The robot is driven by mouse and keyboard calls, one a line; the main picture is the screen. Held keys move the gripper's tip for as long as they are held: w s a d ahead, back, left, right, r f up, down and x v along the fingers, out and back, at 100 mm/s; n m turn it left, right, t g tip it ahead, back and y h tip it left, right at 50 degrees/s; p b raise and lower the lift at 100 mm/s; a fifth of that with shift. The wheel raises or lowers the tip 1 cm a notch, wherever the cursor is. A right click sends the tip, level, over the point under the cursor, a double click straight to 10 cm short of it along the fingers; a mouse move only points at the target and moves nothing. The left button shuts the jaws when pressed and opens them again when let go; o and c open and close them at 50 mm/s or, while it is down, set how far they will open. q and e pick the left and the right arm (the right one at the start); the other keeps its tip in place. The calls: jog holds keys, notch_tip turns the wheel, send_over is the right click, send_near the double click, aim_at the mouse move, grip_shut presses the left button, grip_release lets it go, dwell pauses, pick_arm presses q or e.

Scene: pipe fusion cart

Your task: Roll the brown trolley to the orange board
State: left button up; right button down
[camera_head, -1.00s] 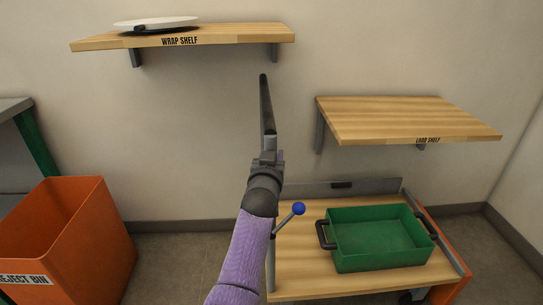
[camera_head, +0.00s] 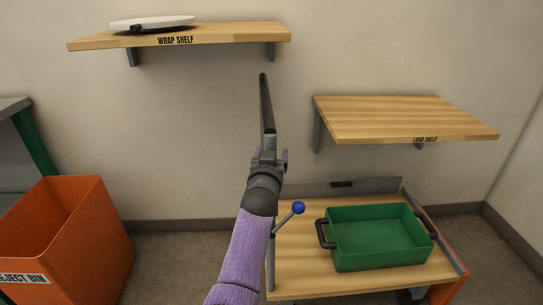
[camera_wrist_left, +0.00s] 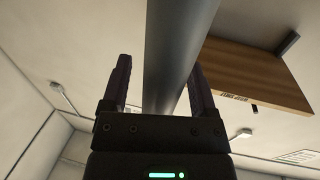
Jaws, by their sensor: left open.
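A low trolley (camera_head: 295,270) with a brown wooden top stands at the lower right of the head view, with a grey back panel and a blue-knobbed lever (camera_head: 298,208) at its left. An orange panel (camera_head: 441,240) runs along its right side; I cannot tell whether this is the orange board. My left gripper (camera_head: 268,157) points up, above the trolley's left back corner in the picture. In the left wrist view its two dark fingers (camera_wrist_left: 158,85) stand open either side of a grey rod (camera_wrist_left: 180,50). This rod (camera_head: 266,103) extends upward in the head view. My right gripper is not visible.
A green tray (camera_head: 379,211) with black handles sits on the trolley. An orange reject bin (camera_head: 98,235) stands at the left, with bare floor between. The wrap shelf (camera_head: 225,35) holds a white disc (camera_head: 165,21); the load shelf (camera_head: 400,118) is empty.

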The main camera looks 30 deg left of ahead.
pick_arm(q)
jog(key=p+v, duration=0.5)
jog(key=v, duration=0.5)
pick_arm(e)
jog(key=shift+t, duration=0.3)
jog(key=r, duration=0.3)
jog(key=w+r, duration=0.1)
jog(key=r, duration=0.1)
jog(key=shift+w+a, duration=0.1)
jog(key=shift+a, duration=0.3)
